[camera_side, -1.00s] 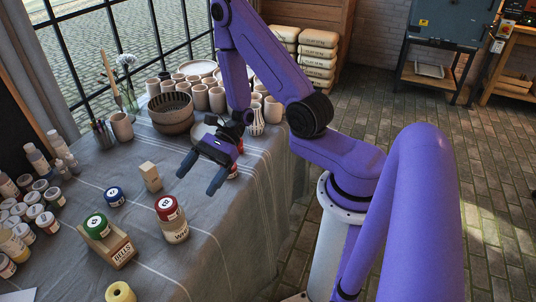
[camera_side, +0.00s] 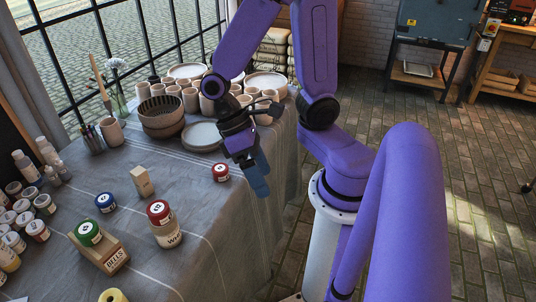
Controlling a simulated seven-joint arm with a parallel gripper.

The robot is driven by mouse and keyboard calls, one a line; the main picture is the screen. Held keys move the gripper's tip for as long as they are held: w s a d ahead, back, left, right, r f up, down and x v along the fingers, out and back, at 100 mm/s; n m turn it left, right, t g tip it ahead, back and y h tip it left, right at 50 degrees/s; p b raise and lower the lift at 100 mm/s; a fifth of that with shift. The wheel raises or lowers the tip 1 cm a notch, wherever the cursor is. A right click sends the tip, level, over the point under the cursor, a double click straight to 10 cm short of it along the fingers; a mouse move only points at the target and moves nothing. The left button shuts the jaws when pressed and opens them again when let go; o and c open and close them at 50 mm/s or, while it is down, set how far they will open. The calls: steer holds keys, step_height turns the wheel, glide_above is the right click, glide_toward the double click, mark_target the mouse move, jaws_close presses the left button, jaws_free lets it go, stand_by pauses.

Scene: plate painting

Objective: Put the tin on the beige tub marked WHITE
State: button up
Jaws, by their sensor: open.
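A small red-lidded tin (camera_side: 221,172) stands on the grey cloth, left of my gripper (camera_side: 252,172). A blue-lidded tin (camera_side: 106,202) stands farther left on the cloth. A beige tub (camera_side: 168,236) stands near the front; its dark lettering begins with W, and the rest is hard to read. A red tin (camera_side: 158,210) with a white label appears to sit on that tub. A green tin (camera_side: 88,231) is on a wooden block (camera_side: 108,259) with lettering. My gripper is open and empty, its blue fingers pointing down, apart from the red-lidded tin; the fingers partly overlap in this view.
A small wooden block (camera_side: 143,182) stands mid-table. Paint jars (camera_side: 38,230) crowd the left. A brown bowl (camera_side: 161,116), a stack of plates (camera_side: 202,137) and several cups fill the back. Bare cloth (camera_side: 195,195) lies between the tub and the red-lidded tin.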

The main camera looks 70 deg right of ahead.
steer(key=r+n+t, duration=0.1)
steer(key=n+t, duration=0.1)
steer(key=s+r+n+t, duration=0.1)
steer(key=r+n+t, duration=0.1)
steer(key=n, duration=0.1)
steer(key=d+r+n+t+h, duration=0.1)
steer(key=n, duration=0.1)
steer(key=shift+s+r+n+t, duration=0.2)
steer(key=shift+n+t, duration=0.2)
